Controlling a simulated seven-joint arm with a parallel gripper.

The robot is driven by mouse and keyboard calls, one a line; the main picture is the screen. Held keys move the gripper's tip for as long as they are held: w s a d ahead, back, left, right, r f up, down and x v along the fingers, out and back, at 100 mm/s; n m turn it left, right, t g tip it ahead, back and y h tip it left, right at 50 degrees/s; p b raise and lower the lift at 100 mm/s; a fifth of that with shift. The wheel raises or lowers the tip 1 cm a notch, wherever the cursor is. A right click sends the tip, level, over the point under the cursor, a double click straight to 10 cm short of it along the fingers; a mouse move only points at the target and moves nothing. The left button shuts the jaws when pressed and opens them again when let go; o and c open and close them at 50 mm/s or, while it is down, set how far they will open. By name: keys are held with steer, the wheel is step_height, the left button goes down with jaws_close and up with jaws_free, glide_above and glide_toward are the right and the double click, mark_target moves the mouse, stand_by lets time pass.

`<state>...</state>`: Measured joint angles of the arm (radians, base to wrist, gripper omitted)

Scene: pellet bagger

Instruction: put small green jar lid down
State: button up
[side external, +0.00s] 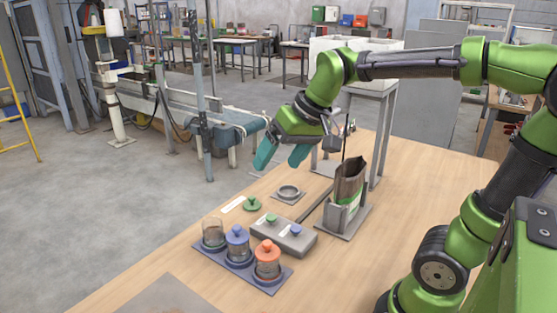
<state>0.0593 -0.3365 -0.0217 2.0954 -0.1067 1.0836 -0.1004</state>
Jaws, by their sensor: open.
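A green lid with a knob (252,204) lies on the wooden table, beside a white strip. A smaller-looking green knobbed piece (271,218) sits on the grey block (283,239), beside a blue one (295,230). I cannot tell for certain which green piece is the small jar lid. My gripper (281,156) is open with teal fingers apart and nothing visible between them. It hangs in the air above and behind the lids, touching none of them. An open clear jar (213,235) stands in a dark tray (222,262).
A blue-lidded jar (237,246) and an orange-lidded jar (268,264) share the tray. A grey ring on a plate (289,193) lies behind the block. A bag in a grey holder (344,204) stands to the right. The table's right part is clear.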

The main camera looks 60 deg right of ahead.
steer(key=s+a+f+t, duration=0.1)
steer(key=s+a+f, duration=0.2)
steer(key=s, duration=0.6)
steer(key=shift+f+t+y, duration=0.3)
steer(key=shift+f+t, duration=0.05)
steer(key=shift+t, duration=0.05)
